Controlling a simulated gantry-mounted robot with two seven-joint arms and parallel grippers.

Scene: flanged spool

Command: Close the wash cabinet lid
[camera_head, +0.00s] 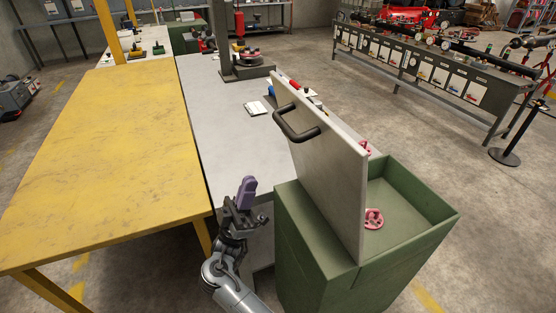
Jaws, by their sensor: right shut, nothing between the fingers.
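The green wash cabinet (310,239) stands at the lower right with its top open. Its grey lid (335,185) stands up, tilted, along the cabinet's left side. A black handle (287,131) sits on the lid's left face near its upper far corner. A pink flanged part (373,219) lies inside the cabinet. My right gripper (247,184) has purple fingers, shut and empty. It is left of the lid, lower in the picture than the handle and apart from both. My left gripper is not in view.
A yellow table (110,150) fills the left. A grey workbench (220,125) lies behind the cabinet and carries a dark machine (243,70), a white card (256,108) and small items. A long display bench (430,70) stands at the back right. Floor right of the cabinet is open.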

